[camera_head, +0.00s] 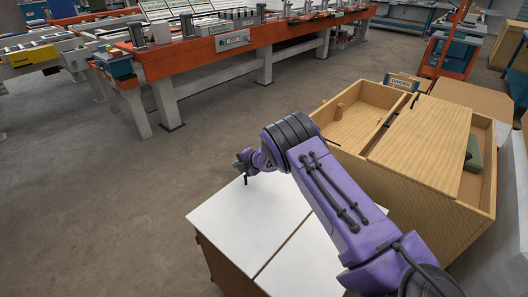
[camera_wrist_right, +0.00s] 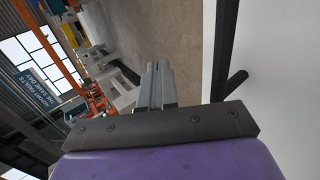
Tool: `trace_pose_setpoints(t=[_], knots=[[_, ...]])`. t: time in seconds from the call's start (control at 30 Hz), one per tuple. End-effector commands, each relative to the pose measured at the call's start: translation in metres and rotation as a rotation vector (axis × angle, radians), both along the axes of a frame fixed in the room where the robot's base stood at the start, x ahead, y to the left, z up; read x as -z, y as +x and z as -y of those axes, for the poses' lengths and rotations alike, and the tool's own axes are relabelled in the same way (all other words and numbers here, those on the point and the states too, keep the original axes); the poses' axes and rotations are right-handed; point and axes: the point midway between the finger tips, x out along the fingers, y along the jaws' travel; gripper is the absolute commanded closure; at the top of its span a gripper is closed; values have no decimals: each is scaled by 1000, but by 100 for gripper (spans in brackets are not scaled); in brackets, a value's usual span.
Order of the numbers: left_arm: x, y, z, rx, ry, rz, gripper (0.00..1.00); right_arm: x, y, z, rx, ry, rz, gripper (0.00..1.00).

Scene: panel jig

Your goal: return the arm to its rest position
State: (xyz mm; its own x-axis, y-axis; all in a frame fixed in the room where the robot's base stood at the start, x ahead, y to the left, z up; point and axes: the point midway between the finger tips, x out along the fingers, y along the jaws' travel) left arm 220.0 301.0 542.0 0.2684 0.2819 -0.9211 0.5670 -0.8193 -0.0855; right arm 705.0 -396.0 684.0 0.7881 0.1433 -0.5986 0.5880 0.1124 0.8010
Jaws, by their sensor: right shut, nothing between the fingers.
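My right arm (camera_head: 330,190) is purple with black joints and reaches from the lower right over the white-topped table (camera_head: 240,222). Its right gripper (camera_head: 241,163) is small in the head view, near the far left corner of the white top. In the right wrist view, the grey fingers of the right gripper (camera_wrist_right: 158,68) are together and empty. A dark bar (camera_wrist_right: 225,50) with a short side piece stands by the white surface, right of the fingers. My left gripper is not in view.
A wooden box (camera_head: 430,185) with open compartments stands right of the white top, near my right arm. A green block (camera_head: 473,153) lies in its right compartment. An orange workbench (camera_head: 190,65) is at the back. The floor (camera_head: 110,200) at left is clear.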

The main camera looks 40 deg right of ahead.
Motion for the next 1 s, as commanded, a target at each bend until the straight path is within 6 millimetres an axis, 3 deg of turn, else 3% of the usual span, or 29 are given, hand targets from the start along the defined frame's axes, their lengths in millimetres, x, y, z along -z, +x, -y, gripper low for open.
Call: trace_pose_setpoints(t=[0.03, 0.1, 0.3, 0.67, 1.0], knots=[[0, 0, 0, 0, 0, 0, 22, -20, 2, 0, -1, -2, 7, 100], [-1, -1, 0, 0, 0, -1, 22, -41, 3, 0, -1, -1, 9, 100], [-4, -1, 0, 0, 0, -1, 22, -84, 3, 0, -1, 1, 10, 100], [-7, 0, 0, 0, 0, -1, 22, -100, 3, 0, 1, 3, 10, 100], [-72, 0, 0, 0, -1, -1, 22, -165, 4, 0, 1, 3, 11, 100]])
